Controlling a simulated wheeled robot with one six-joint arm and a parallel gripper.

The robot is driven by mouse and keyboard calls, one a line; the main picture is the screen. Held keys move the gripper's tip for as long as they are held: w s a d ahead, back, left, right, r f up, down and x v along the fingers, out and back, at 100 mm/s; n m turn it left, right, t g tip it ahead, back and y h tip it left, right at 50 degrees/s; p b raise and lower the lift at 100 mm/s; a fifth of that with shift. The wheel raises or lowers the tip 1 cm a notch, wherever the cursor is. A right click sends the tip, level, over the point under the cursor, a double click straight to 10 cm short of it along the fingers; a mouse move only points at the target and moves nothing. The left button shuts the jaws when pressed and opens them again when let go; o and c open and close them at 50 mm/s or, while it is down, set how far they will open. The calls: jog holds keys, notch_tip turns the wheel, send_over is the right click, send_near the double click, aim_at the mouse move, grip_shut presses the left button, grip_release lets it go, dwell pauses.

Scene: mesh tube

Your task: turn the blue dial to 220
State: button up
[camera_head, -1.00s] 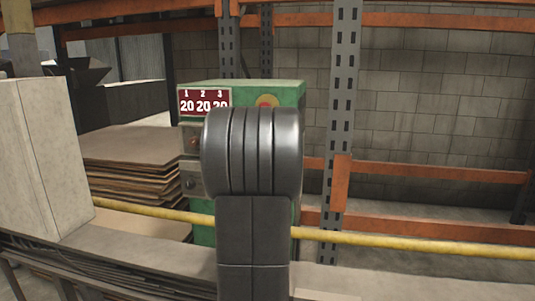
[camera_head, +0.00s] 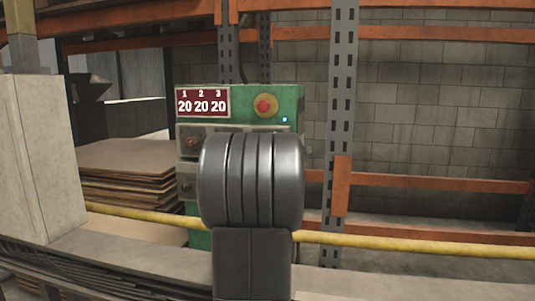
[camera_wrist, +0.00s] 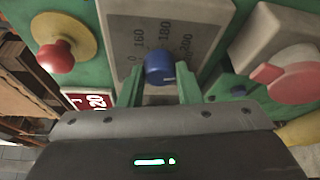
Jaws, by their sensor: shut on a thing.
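The blue dial (camera_wrist: 160,67) is on a grey scale plate (camera_wrist: 190,20) in the wrist view, with the printed numbers 160, 180 and 200 visible. My gripper (camera_wrist: 159,86) has its two green fingers on either side of the dial and is shut on it. The dial's pointer mark cannot be made out. In the head view my dark arm stands in front of the green machine (camera_head: 290,98) and hides the dial and the fingers.
A red button on a yellow ring (camera_wrist: 58,55) is left of the dial, and a larger red knob (camera_wrist: 290,75) is right. A red display (camera_head: 203,102) reads 20 under 1, 2 and 3. A yellow rail (camera_head: 400,243) crosses in front of the machine.

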jog(key=shift+m, duration=0.3)
jog(key=o, duration=1)
jog(key=shift+s+d+r+p, duration=0.1)
jog(key=shift+s+d+p, duration=0.15)
jog(key=shift+s, duration=2.05)
jog(key=shift+s+d+r+p, duration=0.15)
jog(key=shift+s+d+p, duration=0.05)
jog(key=shift+s, duration=2.05)
jog(key=shift+s+d+r+p, duration=0.1)
jog(key=shift+s+d+p, duration=0.15)
jog(key=shift+s, duration=2.05)
jog(key=w, duration=0.4)
jog(key=w+a+b, duration=0.1)
jog(key=w, duration=0.8)
jog(key=shift+w+a+f+b, duration=0.2)
jog(key=shift+w+f+b, duration=0.15)
jog(key=shift+w+f, duration=0.05)
